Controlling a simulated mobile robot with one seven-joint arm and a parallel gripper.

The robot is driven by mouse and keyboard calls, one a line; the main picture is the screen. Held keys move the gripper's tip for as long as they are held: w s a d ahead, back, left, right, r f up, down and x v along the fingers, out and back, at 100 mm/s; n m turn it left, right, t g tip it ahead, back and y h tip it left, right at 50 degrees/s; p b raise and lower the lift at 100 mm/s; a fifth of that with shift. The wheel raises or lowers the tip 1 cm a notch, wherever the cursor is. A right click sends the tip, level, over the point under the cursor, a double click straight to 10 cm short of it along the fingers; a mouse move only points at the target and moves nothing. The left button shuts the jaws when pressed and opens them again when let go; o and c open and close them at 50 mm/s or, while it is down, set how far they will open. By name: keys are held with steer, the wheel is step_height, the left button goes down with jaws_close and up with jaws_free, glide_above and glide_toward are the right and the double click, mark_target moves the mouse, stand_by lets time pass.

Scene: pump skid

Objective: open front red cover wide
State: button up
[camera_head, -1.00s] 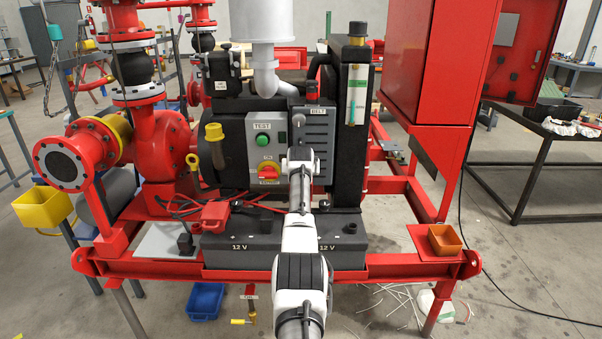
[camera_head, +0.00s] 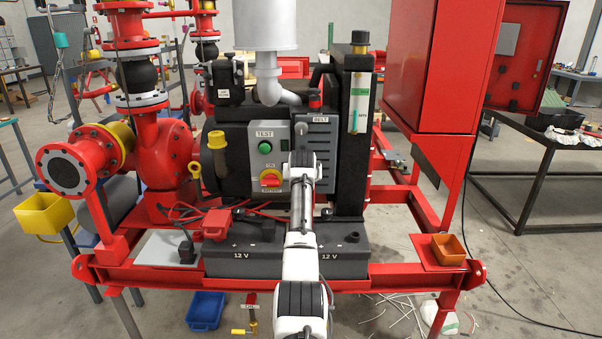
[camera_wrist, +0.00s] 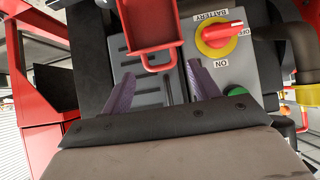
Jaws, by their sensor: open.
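A red cover (camera_wrist: 150,22) with a loop handle (camera_wrist: 163,57) shows at the top of the wrist view, which looks upside down. Its loop lies in line with the gap between my fingertips; I cannot tell the distance, and no contact shows. In the head view that cover seems hidden behind my arm. My gripper (camera_wrist: 161,72) is open and empty, facing the grey BELT plate (camera_wrist: 140,72). Its fingers are not visible in the head view.
A grey control panel (camera_head: 267,140) with a green button and a red-yellow switch (camera_wrist: 217,37) is close beside my gripper. The black battery box (camera_head: 350,245) is below it. A red cabinet (camera_head: 440,70) stands at right. An orange bin (camera_head: 448,249) sits on the frame's right corner.

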steer(key=b+v, duration=0.3)
steer(key=v, duration=0.8)
steer(key=shift+s+a+r, duration=0.2)
steer(key=shift+r, duration=0.1)
steer(key=shift+c, duration=0.2)
